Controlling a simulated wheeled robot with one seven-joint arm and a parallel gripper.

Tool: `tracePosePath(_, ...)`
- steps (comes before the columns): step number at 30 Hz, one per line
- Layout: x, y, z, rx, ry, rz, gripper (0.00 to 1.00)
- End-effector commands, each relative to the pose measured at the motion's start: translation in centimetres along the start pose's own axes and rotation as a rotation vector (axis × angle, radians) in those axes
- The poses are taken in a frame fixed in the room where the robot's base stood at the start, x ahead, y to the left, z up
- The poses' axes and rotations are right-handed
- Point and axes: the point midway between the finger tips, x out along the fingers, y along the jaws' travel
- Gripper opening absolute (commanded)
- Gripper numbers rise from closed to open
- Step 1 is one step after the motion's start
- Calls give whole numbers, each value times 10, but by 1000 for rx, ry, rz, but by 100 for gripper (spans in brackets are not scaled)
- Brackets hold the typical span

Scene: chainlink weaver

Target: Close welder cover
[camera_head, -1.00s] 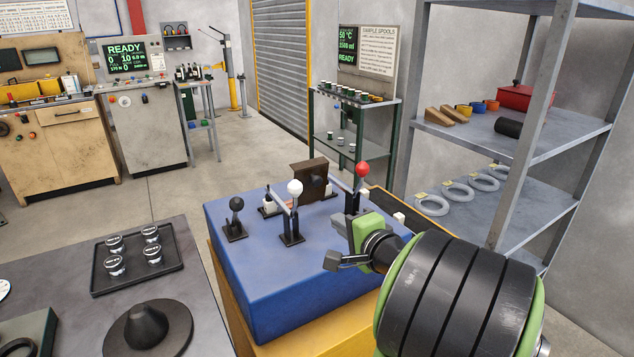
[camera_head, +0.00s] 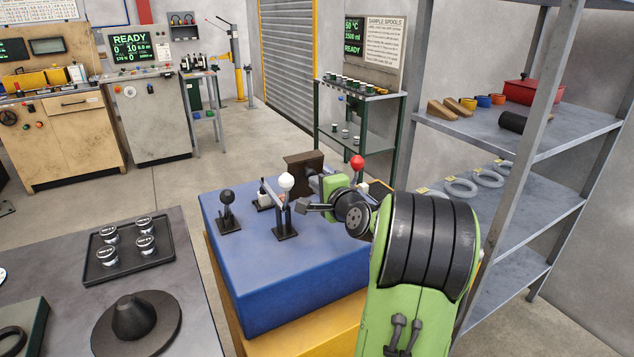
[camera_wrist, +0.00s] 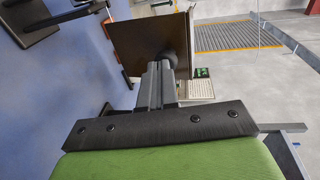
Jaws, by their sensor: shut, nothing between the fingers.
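The welder cover (camera_head: 300,163) is a dark brown panel standing upright at the back of the blue machine top (camera_head: 245,265). In the wrist view the cover (camera_wrist: 138,40) rises just ahead of my fingers. In the head view my green gripper body (camera_head: 333,184) is just right of the cover, and the fingertips are hard to make out.
A white-knobbed lever (camera_head: 286,182) and a black-knobbed lever (camera_head: 226,198) stand left of my gripper. A red-knobbed lever (camera_head: 357,162) stands behind my wrist. A grey shelf rack (camera_head: 510,130) is close on the right. The floor behind the machine is clear.

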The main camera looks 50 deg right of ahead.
Motion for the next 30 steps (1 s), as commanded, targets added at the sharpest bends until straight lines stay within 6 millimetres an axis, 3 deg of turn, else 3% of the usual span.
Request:
tracePosePath(17,8,-5,0,-1,1,12,0)
tracePosePath(30,26,-34,4,-12,-1,209,0)
